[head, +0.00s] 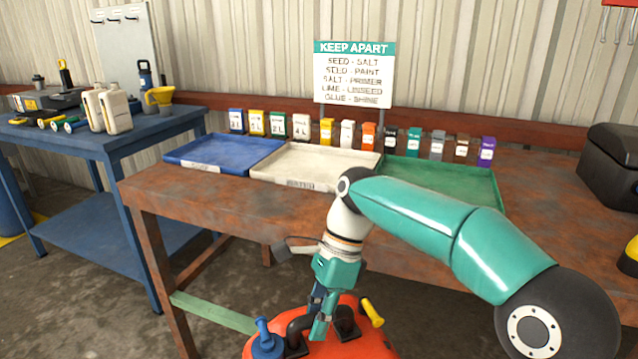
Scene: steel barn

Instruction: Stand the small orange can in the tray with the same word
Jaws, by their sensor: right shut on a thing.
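An orange can (369,136) with a pale label stands upright in the row behind the trays; its word is too small to read. A blue tray (187,163), a white tray (268,172) and a green tray (440,190) lie side by side on the rusty table (205,200). They look empty, and their front labels are unreadable. My right gripper (322,318) points down in front of the table, below its top and far from the orange can. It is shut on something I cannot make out. My left gripper is out of view.
Several other coloured cans (276,124) fill the row. A KEEP APART sign (353,75) stands behind them. A black case (610,165) is at the right end. A blue bench (90,140) with bottles and tools stands at left. Bare tabletop lies left of my arm.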

